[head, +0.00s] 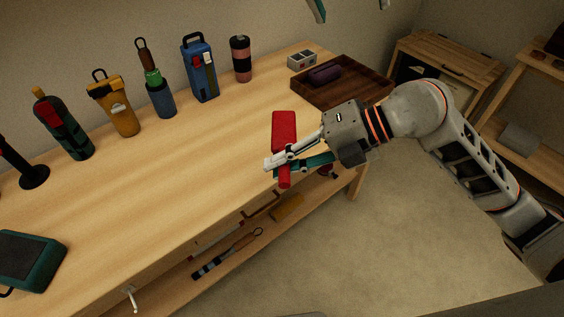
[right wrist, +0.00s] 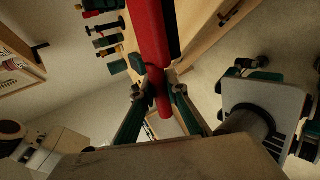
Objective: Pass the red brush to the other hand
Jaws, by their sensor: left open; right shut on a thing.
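The red brush (head: 284,128) is held over the front edge of the wooden workbench, its wide part toward the wall and its narrow handle toward the front. My right gripper (head: 277,166) is shut around the handle; its fingers hide part of it. In the right wrist view the red brush (right wrist: 150,35) runs up from between the fingertips (right wrist: 157,90) of the same gripper. My left gripper (head: 350,8) shows only as teal fingertips at the top edge of the head view. They are wide apart and empty, well away from the brush.
Bottles, flasks and a blue case (head: 200,70) stand along the back of the workbench (head: 190,165). A dark wooden tray (head: 350,96) with a purple object sits at its far right end. A teal device (head: 30,262) lies front left. The middle of the bench top is clear.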

